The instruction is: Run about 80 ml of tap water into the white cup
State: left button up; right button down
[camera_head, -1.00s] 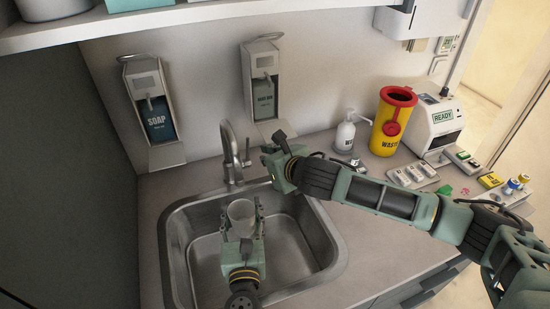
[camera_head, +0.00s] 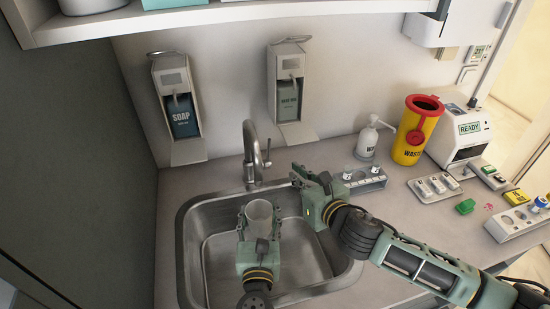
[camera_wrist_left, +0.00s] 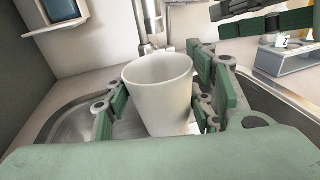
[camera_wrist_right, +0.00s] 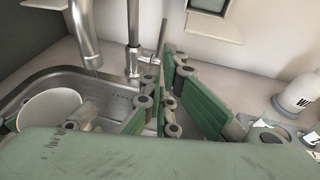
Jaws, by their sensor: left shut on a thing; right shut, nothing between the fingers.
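The white cup (camera_head: 259,216) stands upright in my left gripper (camera_head: 259,226), over the sink (camera_head: 310,265). The left fingers are shut around its sides, as the left wrist view shows (camera_wrist_left: 158,95). The cup is below the tap's spout (camera_wrist_right: 84,35), and its rim shows at the left of the right wrist view (camera_wrist_right: 48,108). The grey tap (camera_head: 250,150) has a thin upright lever (camera_wrist_right: 161,42) on its right side. My right gripper (camera_head: 298,176) is shut and empty, just right of the tap and apart from the lever. I cannot make out a water stream or a level in the cup.
A soap dispenser (camera_head: 180,110) and a second dispenser (camera_head: 288,95) hang on the wall. Right of the sink stand a small rack (camera_head: 366,182), a pump bottle (camera_head: 368,140), a yellow waste bin (camera_head: 413,135) and a white device (camera_head: 462,135). The front counter has free room.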

jog(key=f, duration=0.1)
send_near(269, 150)
jog(key=w+f, duration=0.1)
jog(key=w+a, duration=0.1)
jog(key=w+a+f, duration=0.1)
jog(key=w, duration=0.1)
jog(key=shift+f, duration=0.35)
jog(key=shift+w+a, duration=0.15)
jog(key=shift+w, duration=0.4)
jog(key=shift+r, duration=0.1)
jog(key=shift+w+a+r, duration=0.1)
jog(key=shift+w+r, duration=0.05)
jog(key=shift+w, duration=0.4)
pick_arm(q)
jog(key=shift+s+d+r, duration=0.1)
pick_arm(e)
jog(key=shift+r, duration=0.1)
